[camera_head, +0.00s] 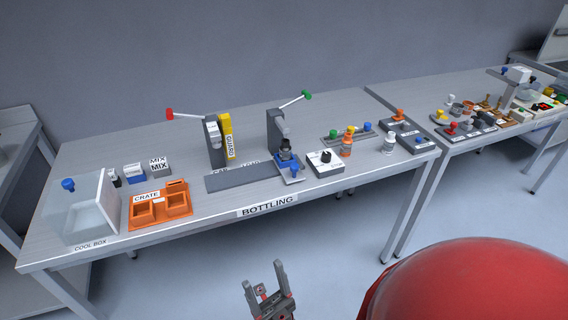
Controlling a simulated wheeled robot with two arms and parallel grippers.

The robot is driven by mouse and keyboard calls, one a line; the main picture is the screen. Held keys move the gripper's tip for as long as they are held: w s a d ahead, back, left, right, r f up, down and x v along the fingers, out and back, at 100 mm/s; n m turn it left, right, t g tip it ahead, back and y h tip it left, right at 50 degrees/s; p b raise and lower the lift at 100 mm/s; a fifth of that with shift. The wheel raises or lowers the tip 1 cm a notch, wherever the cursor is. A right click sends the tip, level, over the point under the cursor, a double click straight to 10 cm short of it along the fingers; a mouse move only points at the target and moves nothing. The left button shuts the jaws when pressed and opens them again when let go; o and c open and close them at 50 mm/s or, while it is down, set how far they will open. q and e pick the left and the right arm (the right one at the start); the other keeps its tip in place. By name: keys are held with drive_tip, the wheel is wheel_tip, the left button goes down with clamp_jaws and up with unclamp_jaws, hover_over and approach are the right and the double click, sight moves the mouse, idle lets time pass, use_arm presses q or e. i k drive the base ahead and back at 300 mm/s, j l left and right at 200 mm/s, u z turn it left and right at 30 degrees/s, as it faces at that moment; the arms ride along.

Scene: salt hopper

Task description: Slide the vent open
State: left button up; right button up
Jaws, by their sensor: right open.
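I cannot pick out a vent or a salt hopper with certainty in the head view. The bottling table (330,222) stands in front of me, with two lever stations on it. One station has a red-tipped lever (185,114) and a yellow upright part (227,137). The other has a green-tipped lever (293,99). My right gripper (263,274) is open and empty, its fingers pointing up, low in front of the table and apart from it. My left gripper is not in view.
A cool box (88,215) and an orange crate (160,206) stand at the table's left. A second table (470,90), crowded with small parts, adjoins at the right.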

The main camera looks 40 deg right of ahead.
sight(399, 111)
drive_tip(key=z, duration=1.9)
